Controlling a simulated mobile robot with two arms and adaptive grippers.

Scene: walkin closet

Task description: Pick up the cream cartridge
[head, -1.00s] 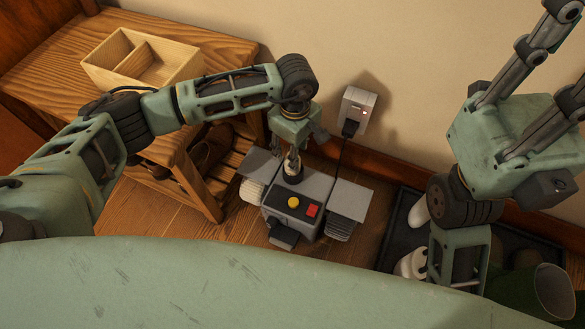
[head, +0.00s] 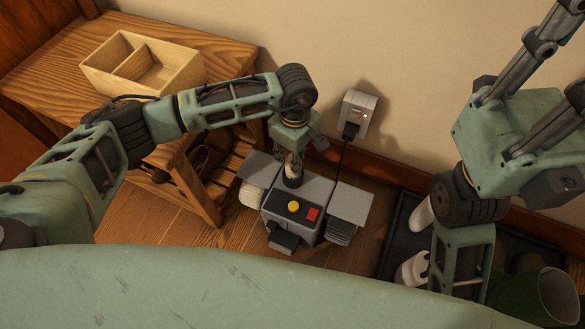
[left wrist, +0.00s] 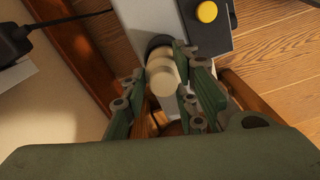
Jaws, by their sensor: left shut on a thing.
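The cream cartridge (left wrist: 160,73) is a small pale cylinder, seen in the left wrist view at the dark round socket (left wrist: 158,43) of a grey machine. My left gripper (left wrist: 172,78) is shut on it, with a finger on each side. In the head view my left gripper (head: 294,156) points down over the back of the machine (head: 316,190), and the cartridge (head: 293,171) shows between its fingertips and the dark socket. I cannot tell whether its lower end is inside the socket. My right gripper's fingers are not visible.
The machine has a yellow button (head: 293,206) and a red one (head: 313,214). A wall socket (head: 357,112) with a plugged cable is behind it. A wooden bench (head: 50,60) with a divided box (head: 175,82) stands left. A dark tray (head: 397,232) with footwear lies right.

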